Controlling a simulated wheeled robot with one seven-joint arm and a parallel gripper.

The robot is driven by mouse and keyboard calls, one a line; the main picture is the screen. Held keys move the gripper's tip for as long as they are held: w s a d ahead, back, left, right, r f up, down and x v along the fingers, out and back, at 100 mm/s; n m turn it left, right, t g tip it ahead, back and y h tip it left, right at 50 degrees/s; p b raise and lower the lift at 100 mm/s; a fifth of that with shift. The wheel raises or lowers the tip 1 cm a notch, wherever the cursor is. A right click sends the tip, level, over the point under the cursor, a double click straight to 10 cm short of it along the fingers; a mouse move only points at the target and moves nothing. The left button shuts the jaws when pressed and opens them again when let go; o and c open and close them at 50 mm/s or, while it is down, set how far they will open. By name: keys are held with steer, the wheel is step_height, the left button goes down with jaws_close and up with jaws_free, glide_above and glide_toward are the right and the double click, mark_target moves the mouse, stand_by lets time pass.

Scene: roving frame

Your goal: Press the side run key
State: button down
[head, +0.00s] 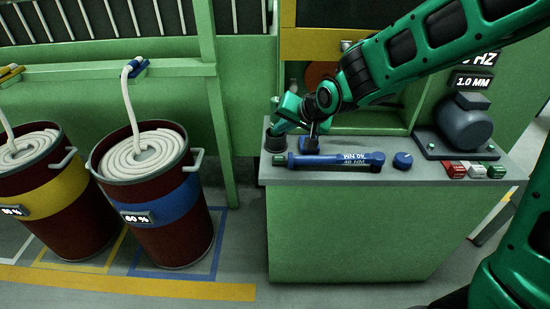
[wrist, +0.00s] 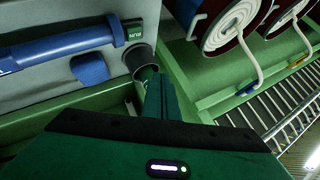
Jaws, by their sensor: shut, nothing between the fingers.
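A short dark round collar (head: 275,144) stands at the left end of the grey bench top. A small green RUN label (wrist: 133,33) sits beside it in the wrist view, where the collar (wrist: 140,62) looks like an upright ring with a dark inside. My gripper (head: 277,129) points down just above the collar. In the wrist view its closed green fingers (wrist: 151,76) are at the collar's rim, with the tips partly hidden. I cannot tell whether they touch anything inside. The fingers are shut and empty. The key itself is not clearly visible.
A blue 40 NM wrench (head: 345,159) and a blue knob (head: 403,160) lie on the bench (head: 455,178). Red, white and green blocks (head: 476,171) and a grey motor (head: 463,124) are at its right. Dark red drums (head: 170,225) with coiled white rope stand left.

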mark_target(281, 160)
steer(key=shift+f, duration=3.8)
steer(key=shift+f, duration=0.2)
steer(key=shift+s+f, duration=0.1)
steer(key=shift+f, duration=0.1)
steer(key=shift+f, duration=0.5)
steer(key=shift+d+r, duration=0.1)
steer(key=shift+r, duration=0.8)
steer(key=shift+r, duration=2.55)
